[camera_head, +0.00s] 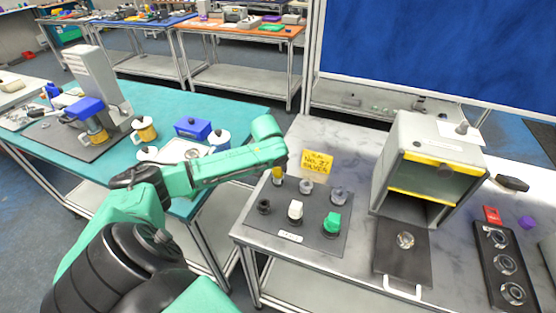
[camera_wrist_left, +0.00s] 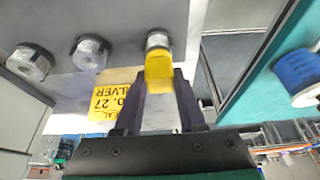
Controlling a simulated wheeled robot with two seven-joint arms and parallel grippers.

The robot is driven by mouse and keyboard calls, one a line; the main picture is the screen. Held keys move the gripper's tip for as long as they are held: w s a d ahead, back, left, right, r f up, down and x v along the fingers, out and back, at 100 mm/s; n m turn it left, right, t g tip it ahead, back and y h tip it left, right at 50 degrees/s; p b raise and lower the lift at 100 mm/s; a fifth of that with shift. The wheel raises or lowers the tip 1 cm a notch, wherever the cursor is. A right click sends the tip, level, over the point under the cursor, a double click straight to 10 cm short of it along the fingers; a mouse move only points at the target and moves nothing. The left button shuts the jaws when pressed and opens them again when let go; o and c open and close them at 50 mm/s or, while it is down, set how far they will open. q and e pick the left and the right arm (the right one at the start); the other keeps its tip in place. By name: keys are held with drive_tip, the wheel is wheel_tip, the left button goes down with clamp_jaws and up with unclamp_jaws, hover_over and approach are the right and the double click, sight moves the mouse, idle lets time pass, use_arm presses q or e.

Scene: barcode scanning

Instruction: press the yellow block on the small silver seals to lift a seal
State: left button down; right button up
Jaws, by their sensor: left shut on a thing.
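My left gripper (camera_head: 278,167) is over the far left corner of the dark seal board (camera_head: 260,222). It is shut on the yellow block (camera_head: 278,177). In the left wrist view the yellow block (camera_wrist_left: 159,68) sits between the two dark fingers (camera_wrist_left: 160,88). A small silver seal (camera_wrist_left: 158,40) shows right at the block's end; I cannot tell whether they touch. Two more silver seals stand beside it, a middle one (camera_head: 306,186) and a right one (camera_head: 338,195). They also show in the left wrist view (camera_wrist_left: 90,52), (camera_wrist_left: 28,62). My right gripper is not in view.
The board's near row has a black piece (camera_head: 264,206), a white one (camera_head: 295,211) and a green one (camera_head: 332,222). A yellow note (camera_head: 317,164) reading about silver seal 27 lies behind. A grey box (camera_head: 428,150) stands right. A teal table (camera_head: 235,108) is left.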

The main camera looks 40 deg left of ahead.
use_arm(q)
drive_tip(key=shift+f, duration=0.4)
drive_tip(key=shift+s+d+f, duration=0.15)
drive_tip(key=shift+s+f, duration=0.1)
drive_tip(key=shift+f, duration=0.1)
idle(1.1)
drive_tip(key=shift+r, duration=0.1)
drive_tip(key=r+p, duration=0.2)
drive_tip(key=shift+w+r+p, duration=0.15)
drive_tip(key=shift+w+p, duration=0.1)
drive_tip(key=shift+p, duration=0.15)
wheel_tip(320, 180, up, 3)
drive_tip(key=p, duration=0.3)
drive_tip(key=shift+r, duration=1)
